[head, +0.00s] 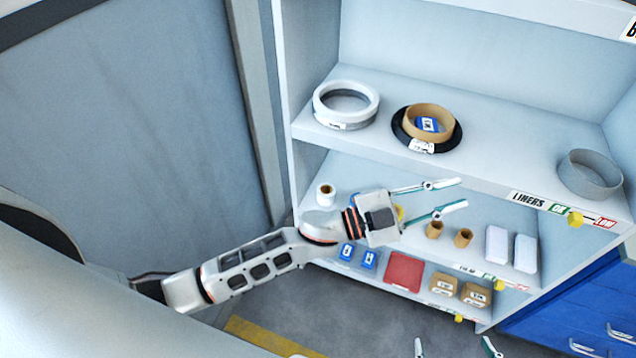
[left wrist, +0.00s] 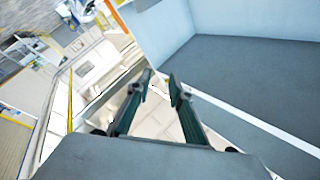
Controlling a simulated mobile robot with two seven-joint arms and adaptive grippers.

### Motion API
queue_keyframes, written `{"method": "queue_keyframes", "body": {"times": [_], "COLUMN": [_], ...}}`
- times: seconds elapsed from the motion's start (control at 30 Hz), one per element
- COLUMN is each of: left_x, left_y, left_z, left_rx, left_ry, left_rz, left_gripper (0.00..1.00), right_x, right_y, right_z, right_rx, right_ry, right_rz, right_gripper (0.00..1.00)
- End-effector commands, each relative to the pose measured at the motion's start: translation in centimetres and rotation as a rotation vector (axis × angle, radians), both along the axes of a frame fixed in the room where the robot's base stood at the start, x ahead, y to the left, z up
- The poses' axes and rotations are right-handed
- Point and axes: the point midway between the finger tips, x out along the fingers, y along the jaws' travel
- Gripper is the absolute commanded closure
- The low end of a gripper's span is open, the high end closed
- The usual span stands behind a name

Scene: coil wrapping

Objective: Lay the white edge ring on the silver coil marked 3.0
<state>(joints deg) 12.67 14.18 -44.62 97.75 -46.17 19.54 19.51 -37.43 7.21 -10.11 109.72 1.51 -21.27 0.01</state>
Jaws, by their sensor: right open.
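A white ring (head: 318,102) with a grey inner band and a small tag lies flat on the upper shelf at the left in the head view. I cannot read its tag. I cannot make out a silver coil marked 3.0 in either view. My left gripper (head: 463,192) is open and empty, below and to the right of the ring, in front of the lower shelf. Its spread fingers also show in the left wrist view (left wrist: 160,80), with nothing between them. My right gripper (head: 454,345) shows only as two spread fingertips at the bottom edge, open.
A black ring (head: 456,139) with a brown ring (head: 437,112) on it and a grey ring (head: 590,175) share the upper shelf (head: 500,165). Small rolls, boxes and a red pack (head: 403,271) fill the lower shelves. Blue drawers (head: 585,315) stand at right.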

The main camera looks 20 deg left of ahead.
Motion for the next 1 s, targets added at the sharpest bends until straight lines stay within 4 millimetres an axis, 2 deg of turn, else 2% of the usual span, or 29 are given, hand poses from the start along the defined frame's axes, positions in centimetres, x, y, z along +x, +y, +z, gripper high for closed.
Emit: {"method": "queue_keyframes", "body": {"times": [0.13,0.27,0.3,0.37,0.4,0.5,0.6,0.7,0.77,1.0], "left_x": [1.3,0.3,-0.6,-2.4,-3.9,-8.1,-12.0,-14.6,-15.5,-16.1], "left_y": [6.6,13.3,15.4,18.6,20.7,25.1,28.2,30.0,30.7,31.0], "left_z": [-5.8,-12.7,-15.0,-18.6,-20.9,-25.8,-29.1,-31.0,-31.6,-31.9], "left_rx": [-0.067,-0.07,-0.061,-0.045,-0.029,0.014,0.053,0.079,0.088,0.095], "left_ry": [0.23,0.444,0.512,0.617,0.684,0.836,0.95,1.018,1.041,1.055], "left_rz": [0.253,0.461,0.52,0.606,0.657,0.763,0.83,0.868,0.88,0.885], "left_gripper": [0.79,0.79,0.79,0.79,0.79,0.79,0.79,0.79,0.79,0.79], "right_x": [0.0,0.0,0.0,0.0,0.0,0.0,0.0,0.0,0.0,0.0], "right_y": [0.0,0.0,0.0,0.0,0.0,0.1,0.1,0.1,0.2,0.2], "right_z": [0.0,0.0,0.0,0.0,0.0,0.0,0.0,0.0,0.0,0.0], "right_rx": [0.0,0.0,0.0,0.0,0.001,0.002,0.003,0.004,0.005,0.005], "right_ry": [0.0,0.0,0.0,-0.001,-0.001,-0.001,0.0,0.0,0.0,0.0], "right_rz": [0.0,0.0,0.0,0.0,0.0,-0.001,-0.002,-0.003,-0.003,-0.003], "right_gripper": [0.0,0.0,0.0,0.0,0.0,0.0,0.0,0.0,0.0,0.0]}}
